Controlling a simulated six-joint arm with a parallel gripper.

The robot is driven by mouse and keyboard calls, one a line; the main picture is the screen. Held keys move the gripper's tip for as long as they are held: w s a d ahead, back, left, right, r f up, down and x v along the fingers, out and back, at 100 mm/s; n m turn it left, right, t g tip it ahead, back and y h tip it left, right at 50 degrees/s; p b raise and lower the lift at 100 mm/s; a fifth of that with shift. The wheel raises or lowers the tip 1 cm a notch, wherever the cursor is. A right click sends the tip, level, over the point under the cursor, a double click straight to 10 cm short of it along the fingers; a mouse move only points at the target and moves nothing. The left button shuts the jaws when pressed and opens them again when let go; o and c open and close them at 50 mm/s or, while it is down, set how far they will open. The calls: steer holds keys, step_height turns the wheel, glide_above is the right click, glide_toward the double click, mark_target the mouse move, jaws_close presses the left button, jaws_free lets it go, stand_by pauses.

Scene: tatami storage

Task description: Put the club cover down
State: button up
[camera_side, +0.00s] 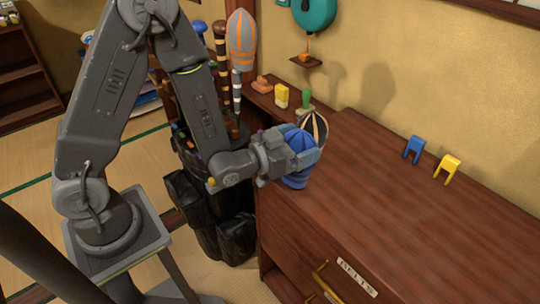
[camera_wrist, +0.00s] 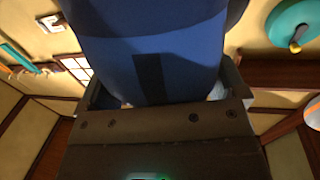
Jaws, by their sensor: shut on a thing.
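My gripper (camera_side: 287,157) is shut on a blue club cover (camera_side: 298,140). In the side view the cover is at the left end of the brown cabinet top (camera_side: 390,190); whether it touches the wood I cannot tell. In the wrist view the blue cover (camera_wrist: 150,50) fills the upper middle, between the jaws. A black cover with orange stripes (camera_side: 315,126) stands just behind the blue one and is partly hidden by it. A grey cover with orange stripes (camera_side: 241,40) sits on a club in the dark bag (camera_side: 205,150).
A blue clip-shaped piece (camera_side: 413,149) and a yellow one (camera_side: 447,167) stand towards the back of the cabinet top. A yellow block (camera_side: 281,96), a green-handled stamp (camera_side: 306,98) and an orange item (camera_side: 261,84) sit on the ledge. The cabinet's middle and front are clear.

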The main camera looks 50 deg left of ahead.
steer(key=s+a+n+y, duration=0.1)
steer(key=a+n+y, duration=0.15)
steer(key=a, duration=0.85)
steer(key=w+a+r+n+g+y, duration=0.1)
steer(key=w+a+r+n+y, duration=0.3)
steer(key=a+r+y, duration=0.45)
steer(key=w+d+r+m+t+h, duration=0.1)
steer(key=w+d+r+m+h, duration=0.25)
steer(key=d, duration=0.55)
steer(key=w+d+r+m+h, duration=0.1)
steer(key=w+d+r+h, duration=0.25)
steer(key=w+d, duration=0.45)
steer(key=d+f+m+g+h, duration=0.1)
steer(key=d+f+m+h, duration=0.45)
steer(key=d, duration=0.75)
step_height(320, 180, down, 12)
steer(key=n+h, duration=0.1)
steer(key=h, duration=0.1)
steer(key=shift+s+d+r, duration=0.15)
steer(key=shift+s+d, duration=0.05)
steer(key=shift+s, duration=0.25)
